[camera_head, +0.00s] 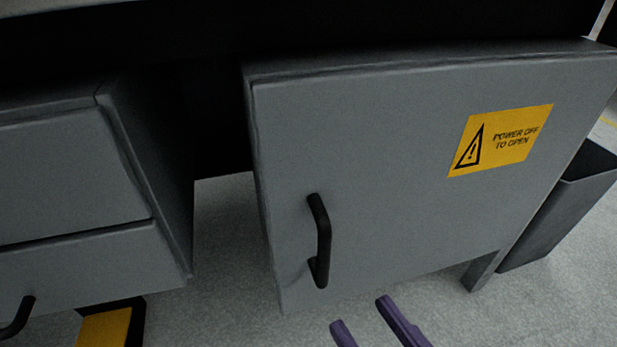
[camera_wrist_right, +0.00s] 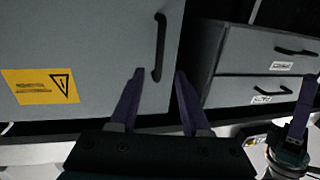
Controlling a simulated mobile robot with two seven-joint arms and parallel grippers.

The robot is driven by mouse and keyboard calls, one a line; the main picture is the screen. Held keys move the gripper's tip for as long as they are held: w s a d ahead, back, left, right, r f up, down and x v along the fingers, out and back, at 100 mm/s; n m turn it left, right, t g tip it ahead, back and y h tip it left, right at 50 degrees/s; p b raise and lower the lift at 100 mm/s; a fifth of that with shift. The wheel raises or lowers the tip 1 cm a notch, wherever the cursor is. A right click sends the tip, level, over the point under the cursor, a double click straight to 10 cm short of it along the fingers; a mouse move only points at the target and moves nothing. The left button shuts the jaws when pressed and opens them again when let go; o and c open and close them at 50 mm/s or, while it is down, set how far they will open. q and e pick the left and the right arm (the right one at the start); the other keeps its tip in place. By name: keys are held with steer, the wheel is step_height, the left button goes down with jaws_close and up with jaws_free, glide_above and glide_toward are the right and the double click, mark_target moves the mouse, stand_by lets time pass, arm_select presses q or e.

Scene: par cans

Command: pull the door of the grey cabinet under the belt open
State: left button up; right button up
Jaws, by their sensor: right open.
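The grey cabinet's door (camera_head: 390,180) hangs under the dark belt underside and looks closed. Its black vertical bar handle (camera_head: 322,240) sits near the left edge. My right gripper (camera_head: 362,314), with purple fingers, is open and empty, below and right of the handle in the head view. In the right wrist view the picture is upside down; the handle (camera_wrist_right: 160,48) appears beyond and between the open fingertips (camera_wrist_right: 159,74), apart from them. A purple finger of what seems my left gripper (camera_wrist_right: 303,105) shows at the right there; its jaw state is unclear.
A yellow "POWER OFF TO OPEN" sign (camera_head: 501,140) is on the door. A grey drawer unit (camera_head: 70,190) stands left, across a gap. A dark grey bin (camera_head: 565,215) stands right of the cabinet. Floor (camera_head: 225,225) shows in the gap.

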mark_target(326, 264)
steer(key=b+x, duration=0.1)
steer(key=x, duration=0.2)
steer(key=b+x, duration=0.1)
steer(key=x, duration=0.2)
steer(key=b+x, duration=0.2)
steer(key=x, duration=0.1)
steer(key=shift+d+f, duration=0.1)
steer(key=shift+f, duration=0.25)
steer(key=shift+w+r, duration=0.1)
steer(key=shift+w, duration=0.15)
jaws_close()
stand_by(0.8)
